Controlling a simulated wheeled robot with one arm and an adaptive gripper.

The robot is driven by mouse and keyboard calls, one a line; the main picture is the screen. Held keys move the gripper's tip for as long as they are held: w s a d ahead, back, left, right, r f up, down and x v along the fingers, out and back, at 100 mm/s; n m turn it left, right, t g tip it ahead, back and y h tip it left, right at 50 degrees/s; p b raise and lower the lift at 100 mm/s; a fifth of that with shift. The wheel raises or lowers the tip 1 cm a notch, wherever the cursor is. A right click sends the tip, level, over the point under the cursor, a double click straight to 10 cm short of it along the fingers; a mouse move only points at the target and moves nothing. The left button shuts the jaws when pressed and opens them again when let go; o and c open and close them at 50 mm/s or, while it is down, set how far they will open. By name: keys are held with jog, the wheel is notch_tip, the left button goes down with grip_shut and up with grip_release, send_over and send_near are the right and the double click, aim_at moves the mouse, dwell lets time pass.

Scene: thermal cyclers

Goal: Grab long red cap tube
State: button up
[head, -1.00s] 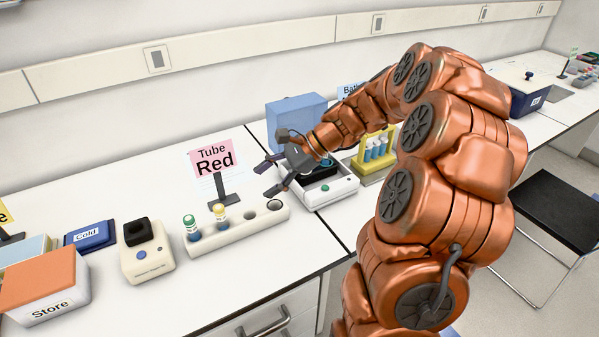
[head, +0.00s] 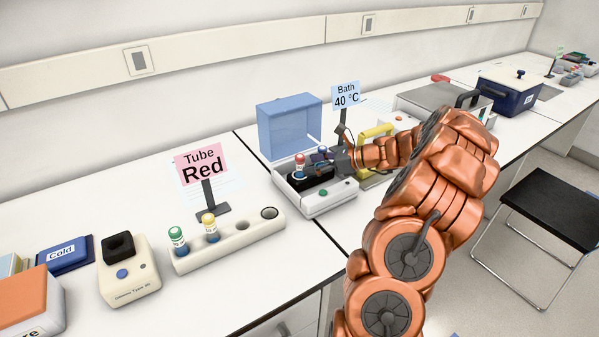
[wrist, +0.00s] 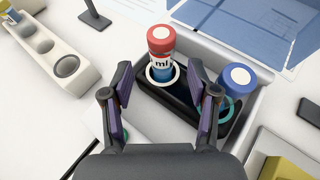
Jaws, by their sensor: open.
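The red-cap tube (wrist: 161,52) stands upright in a round hole of a black block (wrist: 180,97) inside the white thermal cycler. In the head view its red cap (head: 300,161) shows at the left of the block. A blue-cap tube (wrist: 236,82) stands in the block to its right, partly behind my right finger. My gripper (wrist: 163,98) is open, and its fingers point toward the red-cap tube, which is just beyond the fingertips and roughly between them. In the head view my gripper (head: 322,163) is at the cycler, its fingers hard to make out.
The blue lid (head: 290,125) stands open behind the cycler (head: 327,204). A yellow rack handle (head: 376,131) is close on the right.

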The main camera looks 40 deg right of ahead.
aim_at(300, 166)
jog(key=shift+x, duration=2.5)
jog(key=shift+w+r, duration=0.1)
grip_shut()
